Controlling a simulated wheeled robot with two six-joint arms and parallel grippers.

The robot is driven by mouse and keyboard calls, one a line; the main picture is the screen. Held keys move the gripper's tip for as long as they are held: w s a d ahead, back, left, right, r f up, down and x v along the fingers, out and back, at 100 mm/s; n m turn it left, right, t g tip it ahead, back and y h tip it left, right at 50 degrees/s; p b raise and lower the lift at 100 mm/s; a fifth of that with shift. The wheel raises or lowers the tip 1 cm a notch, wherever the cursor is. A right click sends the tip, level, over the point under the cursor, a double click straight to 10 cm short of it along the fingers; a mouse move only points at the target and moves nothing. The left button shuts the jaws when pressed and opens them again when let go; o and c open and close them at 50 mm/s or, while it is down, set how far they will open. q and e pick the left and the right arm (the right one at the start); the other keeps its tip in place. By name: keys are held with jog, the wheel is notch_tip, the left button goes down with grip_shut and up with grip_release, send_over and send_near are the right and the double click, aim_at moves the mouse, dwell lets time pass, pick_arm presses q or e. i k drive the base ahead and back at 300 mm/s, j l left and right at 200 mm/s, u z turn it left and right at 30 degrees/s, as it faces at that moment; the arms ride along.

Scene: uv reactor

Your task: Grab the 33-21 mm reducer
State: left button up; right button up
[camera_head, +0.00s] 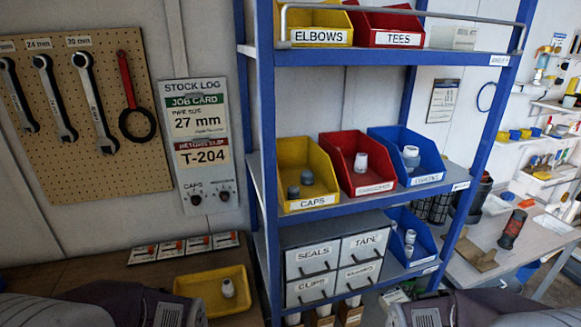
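A red bin (341,170) on the middle shelf of the blue rack holds a small white fitting (361,162); its label is too blurred to read surely. A blue bin (428,159) to its right holds a white and grey fitting (410,156). A lower blue bin (424,243) holds white fittings (409,242). A yellow tray (203,287) on the bench holds one white fitting (228,287). I cannot tell which piece is the 33-21 mm reducer. Parts of my arms show at the bottom left and bottom right; neither gripper's fingers show.
The blue rack (268,150) has posts and shelf edges. A yellow CAPS bin (316,201) holds grey caps. Drawers (334,256) sit below. Wrenches hang on a pegboard (120,160) beside a job card reading 27 mm (198,122). A second bench (530,240) stands right.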

aim_at(228, 288)
jog(key=i+j+u, duration=0.15)
jog(key=j+u, duration=0.2)
jog(key=i+j+u, duration=0.2)
jog(key=j+u, duration=0.15)
jog(key=i+j+u, duration=0.2)
jog(key=u, duration=0.15)
jog(key=j, duration=0.1)
